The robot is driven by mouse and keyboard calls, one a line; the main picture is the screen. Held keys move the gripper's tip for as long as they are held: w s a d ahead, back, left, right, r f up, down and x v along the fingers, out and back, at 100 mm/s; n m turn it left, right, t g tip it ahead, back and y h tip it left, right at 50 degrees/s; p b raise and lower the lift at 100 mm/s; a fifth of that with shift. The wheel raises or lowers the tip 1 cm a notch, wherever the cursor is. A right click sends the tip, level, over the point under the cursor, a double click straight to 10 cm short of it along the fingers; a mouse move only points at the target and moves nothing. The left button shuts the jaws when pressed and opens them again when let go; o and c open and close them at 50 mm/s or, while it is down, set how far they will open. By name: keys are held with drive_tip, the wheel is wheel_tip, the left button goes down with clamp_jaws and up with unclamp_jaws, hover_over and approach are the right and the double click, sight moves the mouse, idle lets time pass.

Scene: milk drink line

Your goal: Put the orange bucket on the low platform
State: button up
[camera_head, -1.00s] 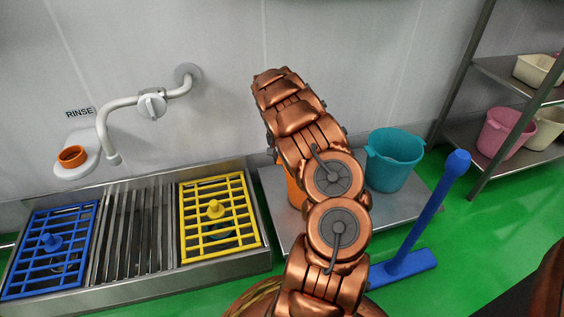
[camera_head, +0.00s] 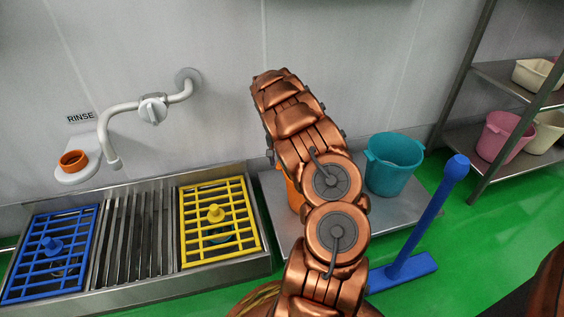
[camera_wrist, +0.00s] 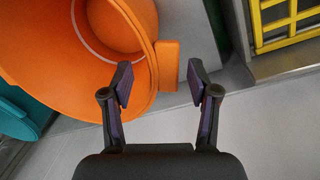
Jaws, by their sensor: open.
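The orange bucket (camera_wrist: 60,80) fills the upper left of the wrist view, its open mouth toward the camera. A flat orange tab (camera_wrist: 168,65) sticks out from its rim. My gripper (camera_wrist: 160,83) is open, with one finger on each side of the tab's near end; I cannot tell whether they touch it. In the head view only a strip of the orange bucket (camera_head: 292,192) shows behind my arm, which hides my gripper. The strip lies over the low grey platform (camera_head: 402,212), beside the teal bucket (camera_head: 394,165). The orange bucket's base is hidden.
A steel sink with a blue grate (camera_head: 50,250) and a yellow grate (camera_head: 218,222) stands left of the platform. A shelf with pink (camera_head: 503,138) and cream containers is at the right.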

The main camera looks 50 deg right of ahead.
wheel_tip(320, 180, up, 10)
drive_tip(key=w+p, duration=0.1)
drive_tip(key=p, duration=0.3)
drive_tip(key=s+a+r+n, duration=0.1)
drive_tip(key=s+a+r, duration=0.1)
drive_tip(key=a+r, duration=0.4)
drive_tip(key=s+a+r+n, duration=0.15)
drive_tip(key=a+r, duration=0.25)
drive_tip(key=a, duration=0.5)
drive_tip(key=s+a+r+n+g, duration=0.1)
drive_tip(key=s+a+r, duration=0.1)
drive_tip(key=s+a, duration=0.3)
drive_tip(key=s+a+r+n, duration=0.1)
drive_tip(key=s+a+r, duration=0.1)
drive_tip(key=a, duration=0.5)
drive_tip(key=s+a+n+g, duration=0.1)
drive_tip(key=s+a+n, duration=0.6)
drive_tip(key=s+a, duration=1)
drive_tip(key=s, duration=0.3)
drive_tip(key=shift+s+n+y, duration=0.15)
drive_tip(key=shift+n+y, duration=0.2)
drive_tip(key=shift+y, duration=0.05)
drive_tip(key=shift+r, duration=0.1)
wheel_tip(320, 180, up, 41)
drive_tip(key=t+p, duration=0.1)
drive_tip(key=p, duration=3.7)
drive_tip(key=shift+w, duration=0.3)
